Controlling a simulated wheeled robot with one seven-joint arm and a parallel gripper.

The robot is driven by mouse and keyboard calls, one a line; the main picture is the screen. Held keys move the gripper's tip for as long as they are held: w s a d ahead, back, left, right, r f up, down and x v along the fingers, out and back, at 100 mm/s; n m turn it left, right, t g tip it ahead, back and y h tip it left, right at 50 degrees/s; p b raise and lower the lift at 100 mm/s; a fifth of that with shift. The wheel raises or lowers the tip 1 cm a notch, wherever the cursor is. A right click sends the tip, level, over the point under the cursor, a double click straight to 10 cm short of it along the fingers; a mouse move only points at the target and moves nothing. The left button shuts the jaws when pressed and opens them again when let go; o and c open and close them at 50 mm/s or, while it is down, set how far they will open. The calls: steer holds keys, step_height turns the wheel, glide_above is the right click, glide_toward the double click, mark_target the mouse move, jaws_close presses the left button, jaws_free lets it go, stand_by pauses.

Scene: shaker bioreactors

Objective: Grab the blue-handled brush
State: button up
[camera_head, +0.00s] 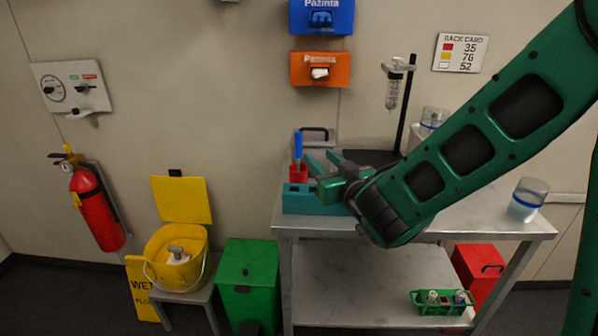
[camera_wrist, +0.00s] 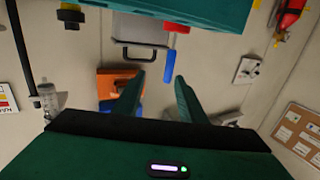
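The blue-handled brush (camera_head: 298,147) stands upright, handle up, in a red holder (camera_head: 298,174) on the teal box (camera_head: 300,203) at the bench's left end. My gripper (camera_head: 318,163) is open and empty just right of the brush, its fingers pointing left. In the wrist view, which is upside down, the blue handle (camera_wrist: 169,67) appears between the two fingertips, nearer the right one, with the red holder (camera_wrist: 176,27) above it. The handle looks slightly beyond the fingertips, and neither visibly touches it. The brush's lower end is hidden in the holder.
A grey case with a black handle (camera_head: 316,134) stands behind the brush. A clamp stand with glassware (camera_head: 394,90) is further right, and a beaker (camera_head: 527,199) stands at the bench's right end. Blue and orange wall boxes (camera_head: 320,68) hang above. Open air lies left of the brush.

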mark_target(300, 144)
steer(key=shift+y, duration=0.4)
steer(key=w+a, duration=0.3)
steer(key=shift+w+a+r, duration=0.2)
steer(key=shift+w+a, duration=0.05)
steer(key=shift+a, duration=0.05)
steer(key=shift+x, duration=3.15)
steer(key=shift+d, duration=0.15)
steer(key=shift+c, duration=0.5)
jaws_close()
